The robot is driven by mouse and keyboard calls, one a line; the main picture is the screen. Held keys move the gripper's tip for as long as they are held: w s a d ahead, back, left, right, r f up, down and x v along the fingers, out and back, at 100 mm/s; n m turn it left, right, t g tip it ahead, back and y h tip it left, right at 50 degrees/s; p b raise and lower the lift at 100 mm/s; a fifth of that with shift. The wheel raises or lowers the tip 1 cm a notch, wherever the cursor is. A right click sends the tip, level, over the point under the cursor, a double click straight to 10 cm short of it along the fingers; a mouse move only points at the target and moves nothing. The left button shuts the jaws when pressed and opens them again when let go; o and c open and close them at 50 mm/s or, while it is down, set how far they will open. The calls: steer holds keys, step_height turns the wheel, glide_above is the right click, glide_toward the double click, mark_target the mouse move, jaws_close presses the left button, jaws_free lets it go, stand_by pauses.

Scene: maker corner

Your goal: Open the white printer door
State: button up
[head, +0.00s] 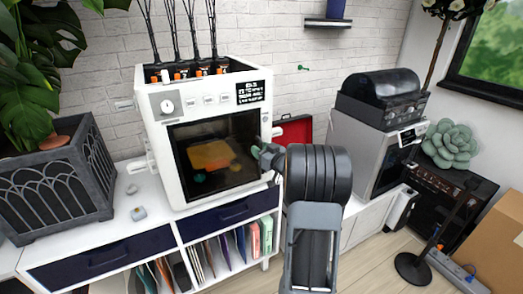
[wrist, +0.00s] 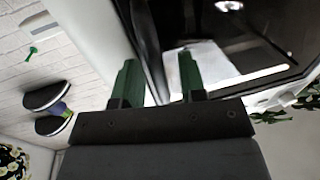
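The white printer (head: 160,185) stands on the white cabinet in the head view. Its dark glass door (head: 190,160) looks shut in its white frame, with an orange shape behind the glass. My gripper (head: 266,156) is at the door's right edge, partly hidden by my arm. In the wrist view my gripper (wrist: 158,78) has its two green fingers apart. A dark edge strip and part of the pale front lie between them; I cannot tell whether they touch. The dark glass door (wrist: 235,50) fills the upper right there. Any handle near the fingertips is unclear.
A silver machine (head: 370,150) with a black unit on top stands to the right, beyond a red case (head: 295,130). A dark planter (head: 55,190) is at the left. Small pale items lie on the white cabinet (head: 120,225). Open floor shows at the front right.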

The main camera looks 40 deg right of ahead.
steer(key=shift+c, duration=0.3)
jaws_close()
steer(key=shift+s, duration=0.15)
